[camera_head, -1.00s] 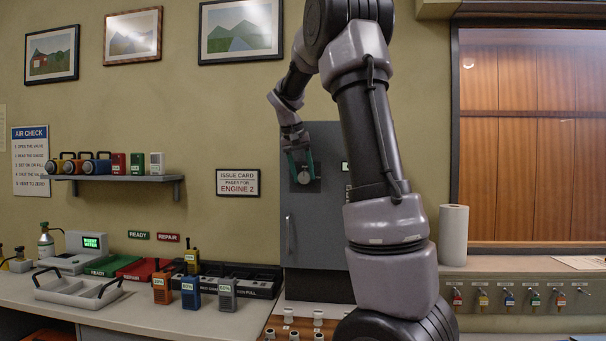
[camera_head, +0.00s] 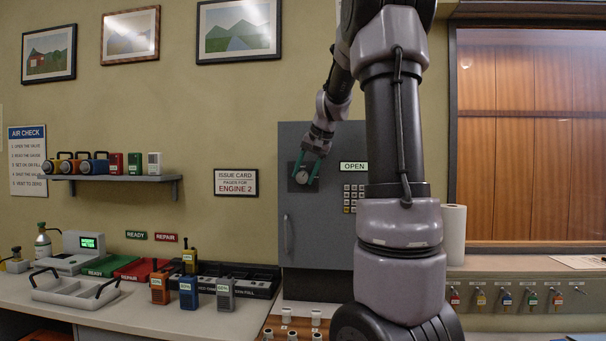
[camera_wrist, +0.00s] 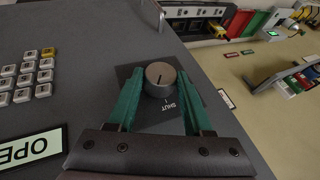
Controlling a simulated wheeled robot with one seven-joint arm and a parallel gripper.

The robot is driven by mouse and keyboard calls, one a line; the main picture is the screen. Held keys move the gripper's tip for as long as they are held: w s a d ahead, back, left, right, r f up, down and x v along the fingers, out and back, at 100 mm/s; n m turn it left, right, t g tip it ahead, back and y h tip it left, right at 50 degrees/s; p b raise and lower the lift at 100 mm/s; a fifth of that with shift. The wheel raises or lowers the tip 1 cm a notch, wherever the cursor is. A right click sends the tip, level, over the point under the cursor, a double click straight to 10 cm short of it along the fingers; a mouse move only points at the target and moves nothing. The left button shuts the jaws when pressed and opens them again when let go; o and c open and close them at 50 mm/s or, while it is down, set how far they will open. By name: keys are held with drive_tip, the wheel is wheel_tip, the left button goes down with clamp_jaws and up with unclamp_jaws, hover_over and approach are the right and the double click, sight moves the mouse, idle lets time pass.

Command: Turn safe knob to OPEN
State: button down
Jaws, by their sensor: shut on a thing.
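The round grey safe knob (camera_head: 302,177) sits on a dark square plate on the upper left of the grey safe door (camera_head: 318,225). My gripper (camera_head: 306,170) has its green fingers on either side of the knob, tilted down from the upper right. In the wrist view the knob (camera_wrist: 160,78) is between the fingertips of my gripper (camera_wrist: 161,84), which is shut on it. The word SHUT (camera_wrist: 173,112) with a small mark shows on the plate. The knob's dark line seems to point near that mark. A lit OPEN sign (camera_head: 353,167) is right of the knob.
A keypad (camera_head: 353,198) is below the OPEN sign, and a vertical handle (camera_head: 287,233) is on the door's left. The counter at left holds radios (camera_head: 189,293) and a tray (camera_head: 75,290). A paper roll (camera_head: 453,236) stands at right.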

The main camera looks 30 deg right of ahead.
drive_tip(key=t+y, duration=0.1)
drive_tip(key=m+t+y, duration=0.1)
drive_tip(key=y, duration=0.1)
drive_tip(key=d+f+t+y, duration=0.1)
drive_tip(key=shift+s+m+t+y, duration=0.25)
drive_tip(key=shift+m+t+y, duration=0.05)
drive_tip(key=shift+t, duration=0.1)
drive_tip(key=shift+f+m+t+y, duration=0.2)
drive_tip(key=shift+m+t+y, duration=0.4)
drive_tip(key=shift+t+y, duration=0.95)
drive_tip(key=shift+a, duration=0.1)
drive_tip(key=shift+c, duration=1.6)
unclamp_jaws()
drive_tip(key=v, duration=1)
drive_tip(key=shift+s, duration=0.4)
